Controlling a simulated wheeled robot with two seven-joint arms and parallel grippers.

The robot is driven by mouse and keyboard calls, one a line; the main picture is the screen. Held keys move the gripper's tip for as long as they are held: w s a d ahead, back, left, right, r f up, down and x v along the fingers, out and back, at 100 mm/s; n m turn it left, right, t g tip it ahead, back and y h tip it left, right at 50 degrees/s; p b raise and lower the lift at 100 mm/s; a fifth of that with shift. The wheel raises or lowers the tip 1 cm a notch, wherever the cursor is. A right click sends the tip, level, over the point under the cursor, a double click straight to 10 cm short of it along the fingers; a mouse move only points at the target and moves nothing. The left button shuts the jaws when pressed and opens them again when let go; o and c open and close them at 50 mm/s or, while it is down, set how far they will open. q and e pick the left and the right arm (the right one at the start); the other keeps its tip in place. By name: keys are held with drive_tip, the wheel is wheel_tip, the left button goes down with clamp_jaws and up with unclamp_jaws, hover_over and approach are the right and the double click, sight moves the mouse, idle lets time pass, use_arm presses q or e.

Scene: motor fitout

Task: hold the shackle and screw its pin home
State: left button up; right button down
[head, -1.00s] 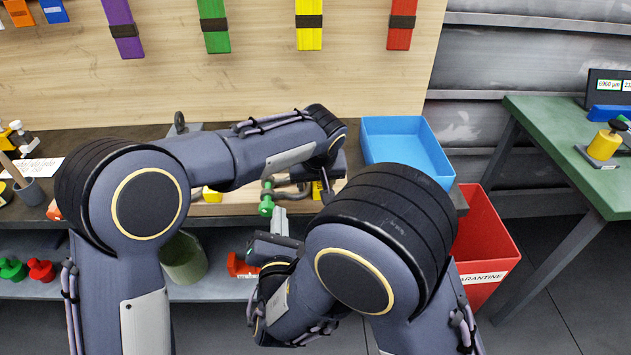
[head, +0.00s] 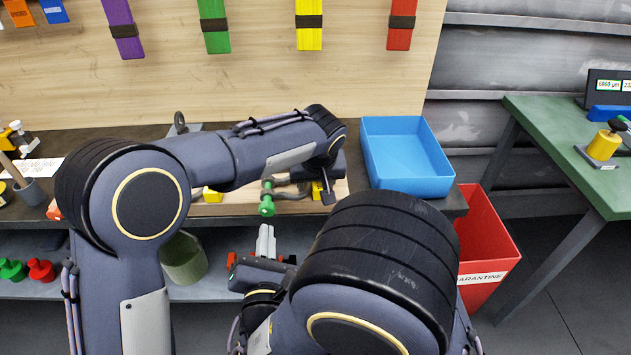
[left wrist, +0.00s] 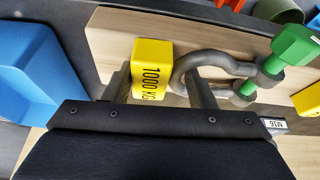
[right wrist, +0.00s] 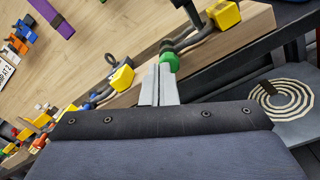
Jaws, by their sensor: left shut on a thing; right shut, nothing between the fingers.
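The grey shackle (left wrist: 222,62) lies over the wooden board, its bow beside a yellow block marked 1000 KG (left wrist: 150,60). Its green pin (left wrist: 293,45) runs through the ears, and green shank shows between them. In the head view the pin's green head (head: 267,205) points towards me. My left gripper (left wrist: 160,88) is shut on the shackle at its bow end, with the yellow block also between its fingers; the exact contact is unclear. My right gripper (right wrist: 162,74) is shut and empty, its tips just short of the green head. It also shows in the head view (head: 266,238).
A blue bin (head: 405,165) stands right of the shackle, with a red quarantine bin (head: 485,240) below it. The shelf underneath holds a green pot (head: 183,258) and red parts. My left forearm covers part of the bench.

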drive_tip(key=shift+w, duration=3.5)
drive_tip(key=shift+f, duration=0.3)
drive_tip(key=shift+d+f, duration=0.1)
drive_tip(key=shift+d, duration=0.1)
drive_tip(key=shift+d+f, duration=0.3)
drive_tip(key=shift+d, duration=0.1)
drive_tip(key=shift+f, duration=0.15)
drive_tip(key=shift+d, duration=0.2)
approach(268, 210)
drive_tip(key=shift+w+d+r, duration=0.35)
drive_tip(key=shift+w+d, duration=0.15)
drive_tip(key=shift+d, duration=0.05)
drive_tip(key=shift+w+d+r, duration=0.35)
drive_tip(key=shift+w+d, duration=0.15)
drive_tip(key=shift+d, duration=0.1)
